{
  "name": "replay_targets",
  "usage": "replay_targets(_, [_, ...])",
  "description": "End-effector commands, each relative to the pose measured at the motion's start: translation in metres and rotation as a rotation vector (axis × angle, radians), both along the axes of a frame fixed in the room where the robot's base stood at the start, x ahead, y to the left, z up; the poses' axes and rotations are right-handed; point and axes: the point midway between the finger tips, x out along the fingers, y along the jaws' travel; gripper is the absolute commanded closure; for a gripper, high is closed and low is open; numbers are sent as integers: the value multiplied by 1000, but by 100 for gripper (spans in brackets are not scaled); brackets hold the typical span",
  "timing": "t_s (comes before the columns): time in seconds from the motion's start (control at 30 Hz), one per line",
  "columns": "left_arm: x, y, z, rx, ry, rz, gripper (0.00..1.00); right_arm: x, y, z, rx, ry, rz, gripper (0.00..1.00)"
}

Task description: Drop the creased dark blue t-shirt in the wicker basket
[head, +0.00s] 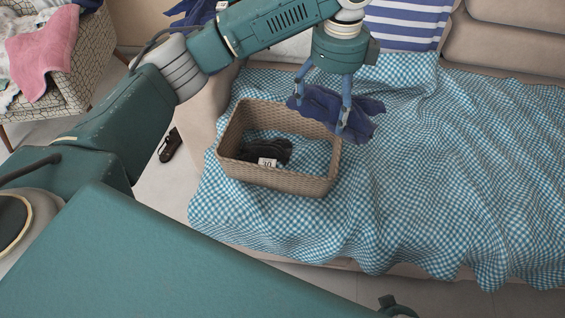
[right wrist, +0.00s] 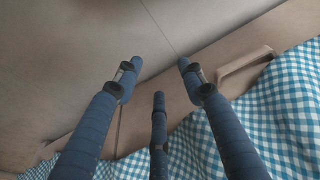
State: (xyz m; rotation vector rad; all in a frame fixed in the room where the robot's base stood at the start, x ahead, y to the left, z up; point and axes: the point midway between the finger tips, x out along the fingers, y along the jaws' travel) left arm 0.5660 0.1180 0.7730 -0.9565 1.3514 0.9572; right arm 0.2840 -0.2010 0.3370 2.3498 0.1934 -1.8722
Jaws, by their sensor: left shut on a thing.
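The creased dark blue t-shirt (head: 364,121) hangs bunched in my left gripper (head: 320,112) in the head view. The gripper is shut on it, at the right back rim of the wicker basket (head: 283,181). The cloth spreads to both sides of the fingers, and part of it overlaps the rim in the picture; I cannot tell whether it touches. The basket stands on the checked blanket and holds a black item (head: 268,149) with a white tag marked 30. My right gripper (right wrist: 157,70) is open and empty in the right wrist view, with its fingers apart.
A blue-and-white checked blanket (head: 450,170) covers the sofa, with wide free room right of the basket. A striped cushion (head: 405,22) lies behind. A patterned armchair (head: 95,62) with a pink cloth (head: 42,55) stands at left. A dark shoe (head: 170,146) lies on the floor.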

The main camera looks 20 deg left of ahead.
Motion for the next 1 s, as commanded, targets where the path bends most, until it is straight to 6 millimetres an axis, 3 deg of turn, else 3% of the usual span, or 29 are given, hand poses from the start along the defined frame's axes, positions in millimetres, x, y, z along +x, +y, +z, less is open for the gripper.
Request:
replay_targets(0.3, [25,31,-25,-1,1,-695,44,8,0,26,0,-16,-2,60])
replay_targets(0.5, [31,44,-34,-2,0,-964,44,11,0,37,1,-21,-3,60])
replay_targets(0.63, [33,47,-40,-2,0,-1036,44,12,0,41,1,-24,-4,60])
replay_targets(0.73, [32,48,-57,-1,3,-1049,44,13,0,51,2,-31,-5,60])
replay_targets(1.0, [32,47,-129,-2,3,-1049,44,14,-1,101,3,-60,-10,60])
